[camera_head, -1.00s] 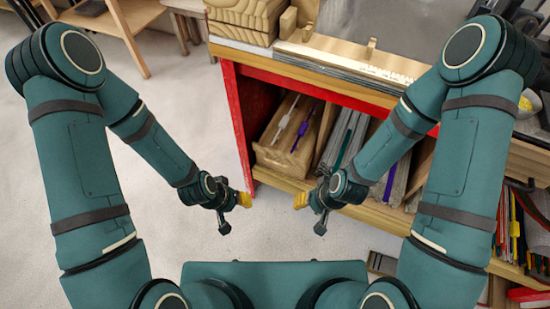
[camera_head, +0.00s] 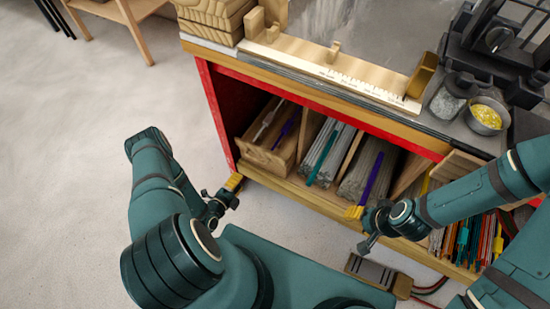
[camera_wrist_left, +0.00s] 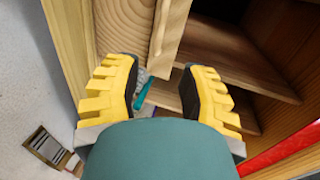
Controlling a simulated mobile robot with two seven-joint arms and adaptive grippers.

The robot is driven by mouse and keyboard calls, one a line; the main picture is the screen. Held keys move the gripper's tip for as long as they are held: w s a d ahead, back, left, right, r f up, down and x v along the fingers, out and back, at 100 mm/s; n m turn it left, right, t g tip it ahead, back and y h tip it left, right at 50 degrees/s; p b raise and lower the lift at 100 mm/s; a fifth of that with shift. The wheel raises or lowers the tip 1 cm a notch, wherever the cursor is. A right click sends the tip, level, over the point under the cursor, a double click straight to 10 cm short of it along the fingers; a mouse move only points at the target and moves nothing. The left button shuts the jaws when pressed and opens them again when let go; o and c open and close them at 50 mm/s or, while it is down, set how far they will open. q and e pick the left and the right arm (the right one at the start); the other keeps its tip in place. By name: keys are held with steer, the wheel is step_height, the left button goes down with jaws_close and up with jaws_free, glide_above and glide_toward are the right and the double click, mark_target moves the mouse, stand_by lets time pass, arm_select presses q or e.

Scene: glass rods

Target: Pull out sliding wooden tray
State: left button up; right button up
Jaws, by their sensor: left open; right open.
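The sliding wooden tray (camera_head: 265,158) sits in the left bay of the red-edged cabinet, with a white and a purple item inside. My left gripper (camera_head: 235,182) is open just in front of the tray's lower left front corner. In the left wrist view, its yellow fingers (camera_wrist_left: 158,88) are spread apart and empty. The tray's grained front panel (camera_wrist_left: 126,32) appears ahead of them; I cannot tell whether they touch it. My right gripper (camera_head: 355,212) is open in front of the cabinet's lower ledge, right of the tray.
Bays right of the tray hold bundles of glass rods (camera_head: 330,155). The countertop carries a wooden ruler fixture (camera_head: 340,72), stacked wood blocks (camera_head: 215,12) and a bowl of yellow pieces (camera_head: 486,116). Bare floor (camera_head: 80,190) lies left of the cabinet.

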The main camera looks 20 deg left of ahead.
mark_target(256, 160)
arm_select(q)
steer(key=shift+m, duration=0.3)
steer(key=b+x, duration=0.3)
steer(key=x, duration=1)
steer(key=shift+w, duration=0.35)
jaws_close()
